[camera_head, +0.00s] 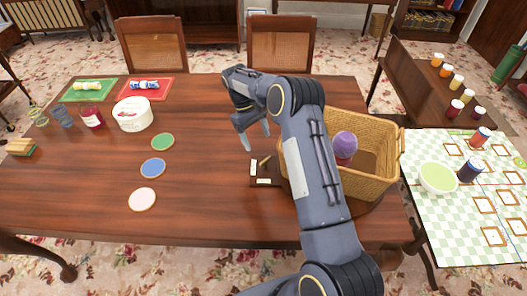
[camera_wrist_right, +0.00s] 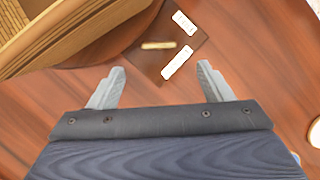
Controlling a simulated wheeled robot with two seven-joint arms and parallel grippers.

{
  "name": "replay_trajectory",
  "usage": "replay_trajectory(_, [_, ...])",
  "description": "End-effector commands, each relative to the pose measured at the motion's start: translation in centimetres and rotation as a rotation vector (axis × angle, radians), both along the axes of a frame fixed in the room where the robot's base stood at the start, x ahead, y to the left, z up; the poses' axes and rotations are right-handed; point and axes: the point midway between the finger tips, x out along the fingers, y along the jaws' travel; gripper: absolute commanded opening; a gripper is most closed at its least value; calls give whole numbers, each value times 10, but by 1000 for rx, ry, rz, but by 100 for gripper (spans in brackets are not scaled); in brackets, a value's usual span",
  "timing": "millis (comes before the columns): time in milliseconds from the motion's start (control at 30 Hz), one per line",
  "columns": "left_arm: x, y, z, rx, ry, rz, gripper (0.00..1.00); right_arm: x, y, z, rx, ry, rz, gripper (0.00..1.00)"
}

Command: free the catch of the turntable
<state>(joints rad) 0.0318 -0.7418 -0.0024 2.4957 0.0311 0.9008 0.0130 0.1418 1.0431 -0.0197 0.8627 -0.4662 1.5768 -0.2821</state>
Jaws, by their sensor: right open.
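The catch is a small tan lever (camera_head: 265,160) on a dark brown plate (camera_head: 258,178) with two white labels, left of the wicker basket. In the right wrist view the lever (camera_wrist_right: 158,45) lies between the two white labels, beyond my fingertips. The turntable (camera_head: 368,207) is a dark wooden disc under the basket, mostly hidden by the basket and my arm. My right gripper (camera_head: 256,138) is open and empty, pointing down above the table near the plate. Its two fingers (camera_wrist_right: 158,78) are apart in the wrist view, with nothing between them. My left gripper is not in view.
Round green, blue and pink coasters lie left of the plate. A white tub (camera_head: 132,115) and a red jar (camera_head: 92,118) stand farther left. The table between coasters and plate is clear.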

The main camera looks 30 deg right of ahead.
Motion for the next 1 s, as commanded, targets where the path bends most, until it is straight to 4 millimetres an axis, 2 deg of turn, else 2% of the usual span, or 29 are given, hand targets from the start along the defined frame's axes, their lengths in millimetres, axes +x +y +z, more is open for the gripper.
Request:
replay_trajectory(167, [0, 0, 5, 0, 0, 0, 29, -5, -2, -12, -1, 8, -37, 73])
replay_trajectory(400, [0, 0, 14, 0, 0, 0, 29, -20, -6, -47, 0, 7, -33, 73])
replay_trajectory(600, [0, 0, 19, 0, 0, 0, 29, -27, -8, -68, -2, 5, -32, 73])
replay_trajectory(933, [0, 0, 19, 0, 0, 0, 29, -28, -8, -73, -2, 3, -31, 73])
replay_trajectory(1000, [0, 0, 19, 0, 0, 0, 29, -28, -8, -73, -2, 3, -31, 65])
